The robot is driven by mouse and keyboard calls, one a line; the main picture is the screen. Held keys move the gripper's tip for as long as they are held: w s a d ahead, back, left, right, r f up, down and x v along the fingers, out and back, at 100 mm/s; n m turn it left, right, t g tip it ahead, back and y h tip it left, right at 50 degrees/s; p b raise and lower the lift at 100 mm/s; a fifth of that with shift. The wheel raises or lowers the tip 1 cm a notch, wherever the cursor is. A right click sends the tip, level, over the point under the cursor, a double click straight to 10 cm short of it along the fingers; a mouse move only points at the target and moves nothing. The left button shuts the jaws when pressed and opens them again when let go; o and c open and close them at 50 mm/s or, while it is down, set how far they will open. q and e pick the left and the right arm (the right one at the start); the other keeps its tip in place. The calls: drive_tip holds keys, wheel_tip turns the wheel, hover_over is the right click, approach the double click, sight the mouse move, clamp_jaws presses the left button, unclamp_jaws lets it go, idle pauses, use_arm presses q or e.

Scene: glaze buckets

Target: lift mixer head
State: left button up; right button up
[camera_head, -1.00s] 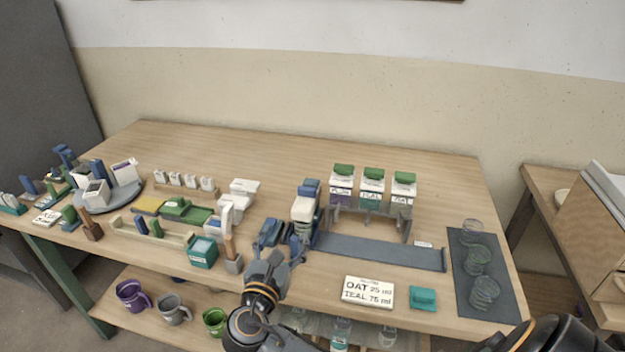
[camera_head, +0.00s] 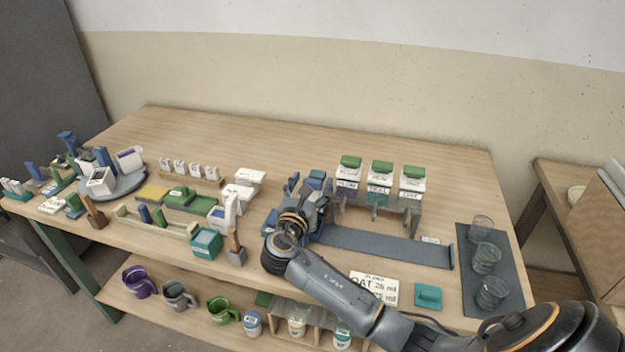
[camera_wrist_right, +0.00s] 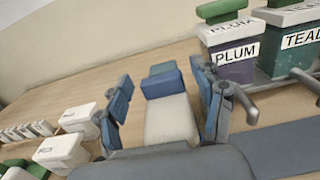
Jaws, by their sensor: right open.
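The mixer head, white with a blue block at its far end, shows in the wrist view (camera_wrist_right: 170,115). In the head view only its blue end (camera_head: 317,176) shows clearly, as my right gripper and wrist cover the rest. My right gripper (camera_head: 308,192) is open, with one finger on each side of the mixer head. In the wrist view its fingers (camera_wrist_right: 165,98) stand left and right of the head, with a gap visible on the left; contact on the right is unclear. My left gripper is in neither view.
Dispensers labelled plum, teal and oat (camera_head: 380,182) stand right of the mixer on a rack. A grey-blue strip (camera_head: 385,245) runs in front of them. Glass cups stand on a dark mat (camera_head: 510,270). A teal box (camera_head: 205,242) and brush (camera_head: 236,248) stand to the left.

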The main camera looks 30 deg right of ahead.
drive_tip(key=shift+w+d, duration=0.4)
drive_tip(key=shift+d, duration=0.1)
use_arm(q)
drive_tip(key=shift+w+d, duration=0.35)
use_arm(e)
clamp_jaws()
wheel_tip(320, 180, up, 7)
drive_tip(key=p, duration=0.8)
drive_tip(key=shift+f, duration=0.1)
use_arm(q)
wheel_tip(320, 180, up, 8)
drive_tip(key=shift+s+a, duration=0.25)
use_arm(e)
drive_tip(key=shift+w, duration=0.1)
unclamp_jaws()
